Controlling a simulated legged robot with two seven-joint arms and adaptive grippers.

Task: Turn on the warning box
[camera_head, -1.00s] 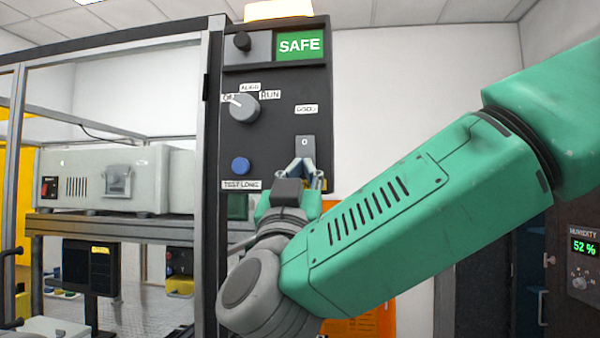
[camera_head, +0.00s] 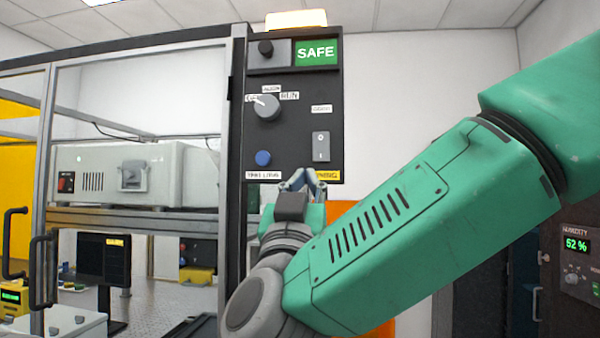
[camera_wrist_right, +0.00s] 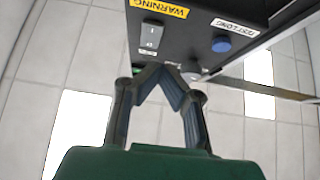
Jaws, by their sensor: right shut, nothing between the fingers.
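The warning box (camera_head: 293,130) is a dark panel with a green SAFE sign (camera_head: 315,53) and a lit amber lamp (camera_head: 296,20) on top. A grey rocker switch (camera_head: 321,147), marked 0 above and I below, sits at its lower right; it also shows in the right wrist view (camera_wrist_right: 151,35). A yellow WARNING label (camera_head: 328,176) below it is partly hidden by my gripper. My right gripper (camera_head: 303,178) is shut and empty, its tips at the panel's lower edge, below the switch; I cannot tell whether they touch. My left gripper is out of view.
The panel also carries a rotary knob (camera_head: 266,106) and a blue button (camera_head: 263,158). A framed enclosure (camera_head: 240,120) with a grey instrument (camera_head: 130,172) stands to the left. A humidity panel (camera_head: 580,248) is at the right edge.

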